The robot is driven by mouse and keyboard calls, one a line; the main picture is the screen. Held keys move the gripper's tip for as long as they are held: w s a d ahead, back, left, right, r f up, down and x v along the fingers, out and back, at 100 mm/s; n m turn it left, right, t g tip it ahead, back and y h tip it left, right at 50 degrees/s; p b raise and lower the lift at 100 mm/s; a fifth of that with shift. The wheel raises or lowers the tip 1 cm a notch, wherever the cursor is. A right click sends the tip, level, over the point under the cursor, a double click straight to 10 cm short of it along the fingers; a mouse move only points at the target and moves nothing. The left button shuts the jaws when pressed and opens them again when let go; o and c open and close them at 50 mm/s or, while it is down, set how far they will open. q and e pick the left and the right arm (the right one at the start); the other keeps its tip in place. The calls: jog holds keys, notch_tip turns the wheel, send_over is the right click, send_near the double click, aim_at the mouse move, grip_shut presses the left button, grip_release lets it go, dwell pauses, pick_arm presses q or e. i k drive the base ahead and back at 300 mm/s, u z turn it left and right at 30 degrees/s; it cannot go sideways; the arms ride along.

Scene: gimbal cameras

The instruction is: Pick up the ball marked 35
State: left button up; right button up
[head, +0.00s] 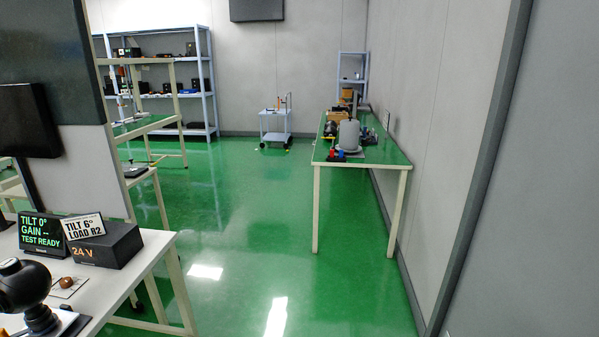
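I cannot make out a ball marked 35 in the head view. A small brown round object (66,282) lies on a pale card on the white table at the lower left, and no number on it is readable. Neither of my grippers is in view.
The white table (150,246) at lower left holds a black round-headed device (24,285), a black "24 V" box (106,245) and a "TILT 0°" display (41,233). A green-topped bench (390,152) stands along the right wall. A small cart (275,136) stands far back. Green floor between is clear.

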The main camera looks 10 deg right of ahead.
aim_at(331, 131)
jog(key=i, duration=4.9)
jog(key=u, duration=1.35)
jog(key=i, duration=0.5)
jog(key=z, duration=3.3)
